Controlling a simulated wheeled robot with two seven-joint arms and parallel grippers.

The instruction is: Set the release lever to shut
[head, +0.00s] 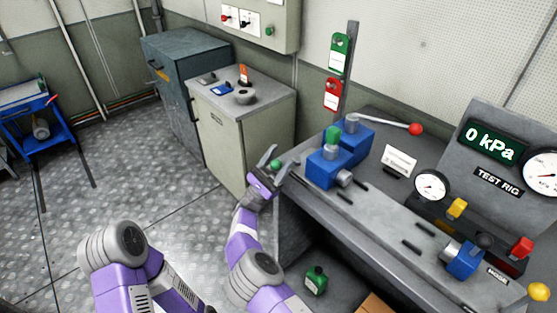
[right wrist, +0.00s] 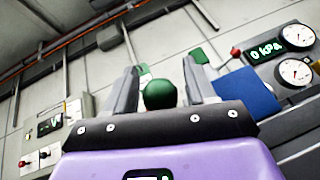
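A green ball knob (head: 276,165), seemingly the end of the release lever, stands at the left end of the blue hand pump (head: 324,172). The lever's rod is hard to make out. My right gripper (head: 268,163) is at this knob, with its fingers spread. In the right wrist view the green knob (right wrist: 160,95) sits between the two open fingers of the gripper (right wrist: 158,85), with gaps visible on both sides. The blue pump body (right wrist: 247,92) is right of the fingers there. My left gripper is out of view.
The pump handle with a red ball (head: 415,129) reaches right above the bench (head: 375,205). Gauges and a blue valve (head: 464,260) stand farther right. A beige cabinet (head: 240,140) is behind my gripper. A green bottle (head: 316,281) stands below the bench top.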

